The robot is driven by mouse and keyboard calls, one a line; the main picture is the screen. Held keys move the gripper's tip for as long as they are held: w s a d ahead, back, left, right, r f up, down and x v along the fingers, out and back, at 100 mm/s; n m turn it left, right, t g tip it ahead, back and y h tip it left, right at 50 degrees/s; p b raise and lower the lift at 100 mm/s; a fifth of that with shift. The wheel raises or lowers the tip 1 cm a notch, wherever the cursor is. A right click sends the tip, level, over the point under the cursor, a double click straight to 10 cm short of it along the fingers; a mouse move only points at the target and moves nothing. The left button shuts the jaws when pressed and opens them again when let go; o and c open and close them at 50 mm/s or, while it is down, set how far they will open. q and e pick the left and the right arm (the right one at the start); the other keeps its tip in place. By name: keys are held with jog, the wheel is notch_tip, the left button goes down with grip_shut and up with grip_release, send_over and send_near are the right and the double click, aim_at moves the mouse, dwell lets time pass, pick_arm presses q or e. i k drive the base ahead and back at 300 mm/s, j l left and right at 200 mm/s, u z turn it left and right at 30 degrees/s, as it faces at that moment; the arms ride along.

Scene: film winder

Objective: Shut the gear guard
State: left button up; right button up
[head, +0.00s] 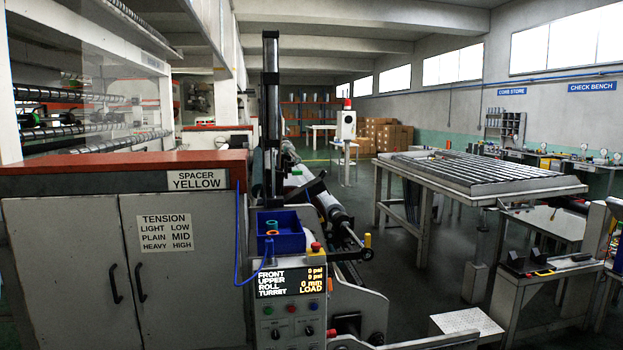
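I cannot make out with certainty which part is the gear guard. The film winder (330,205) runs back from the middle of the head view, with long rollers and dark end arms. A control panel (290,310) stands at its near end, and its display reads "LOAD". A clear panel (105,65) covers part of the roller section at the upper left. Neither of my grippers shows in the head view.
A grey cabinet (70,275) with two black handles fills the lower left. A blue bin (285,238) sits above the control panel. A roller-topped table (475,170) and a small bench (545,272) stand at the right. Open floor lies between winder and table.

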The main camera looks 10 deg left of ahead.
aim_at(317, 186)
jog(key=i+l+u, duration=0.3)
jog(key=i+l, duration=0.45)
jog(key=i, duration=0.3)
jog(key=i+l+u, duration=0.3)
jog(key=i+l, duration=0.6)
jog(key=l, duration=0.1)
